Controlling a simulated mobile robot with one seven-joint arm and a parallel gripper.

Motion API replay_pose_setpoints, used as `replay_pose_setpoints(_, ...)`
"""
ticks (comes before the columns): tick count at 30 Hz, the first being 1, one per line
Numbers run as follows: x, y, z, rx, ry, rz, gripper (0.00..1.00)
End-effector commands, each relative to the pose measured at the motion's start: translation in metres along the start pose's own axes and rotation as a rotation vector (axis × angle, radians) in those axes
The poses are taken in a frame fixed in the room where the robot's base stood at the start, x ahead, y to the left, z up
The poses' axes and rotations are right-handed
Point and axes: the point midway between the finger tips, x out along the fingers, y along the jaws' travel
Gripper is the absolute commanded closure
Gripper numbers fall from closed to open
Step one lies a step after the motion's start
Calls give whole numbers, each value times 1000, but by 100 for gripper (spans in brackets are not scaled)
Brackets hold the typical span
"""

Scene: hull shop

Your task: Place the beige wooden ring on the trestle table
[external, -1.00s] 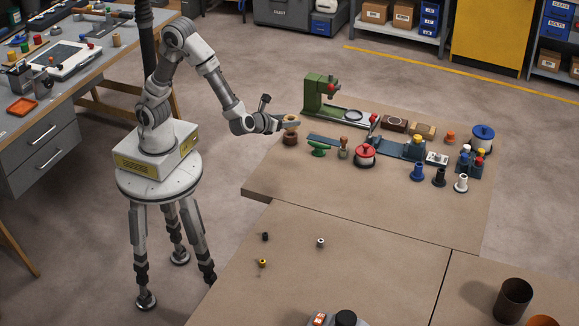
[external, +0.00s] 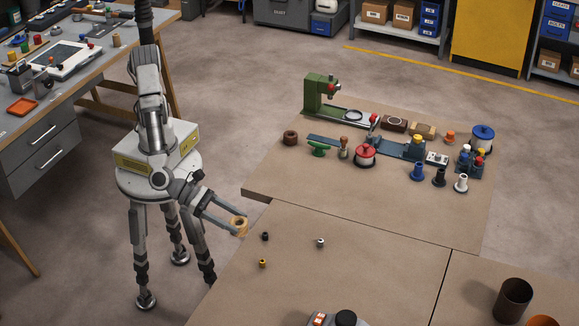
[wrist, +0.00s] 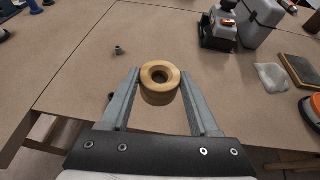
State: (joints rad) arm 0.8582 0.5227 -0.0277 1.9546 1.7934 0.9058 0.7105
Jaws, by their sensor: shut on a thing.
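My gripper (external: 238,222) is shut on the beige wooden ring (external: 240,230). In the wrist view the ring (wrist: 160,96) sits upright between the two fingertips, its hole facing up. I hold it in the air by the left edge of the near brown tabletop (external: 290,280), which also shows in the wrist view (wrist: 80,80).
Small black (external: 265,236), yellow (external: 262,263) and silver (external: 320,243) pieces stand on the near tabletop. Its middle is otherwise open. The far brown tabletop (external: 290,185) carries a green press (external: 312,92) and several spools. A workbench (external: 85,75) stands at the left.

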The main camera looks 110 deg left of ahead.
Motion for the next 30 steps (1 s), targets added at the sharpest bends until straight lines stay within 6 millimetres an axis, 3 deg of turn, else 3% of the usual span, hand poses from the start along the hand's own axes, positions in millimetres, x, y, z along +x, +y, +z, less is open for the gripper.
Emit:
replay_pose_setpoints(1, -14, -26, -6, 23, -1, -55, 93)
replay_pose_setpoints(6, -55, -93, -23, 88, -3, -201, 93)
replay_pose_setpoints(10, -80, -125, -33, 119, -5, -276, 93)
replay_pose_setpoints(15, -94, -143, -40, 140, -6, -322, 93)
replay_pose_setpoints(19, -78, -142, -45, 143, -7, -326, 93)
replay_pose_setpoints(30, 13, -121, -59, 142, -5, -324, 93)
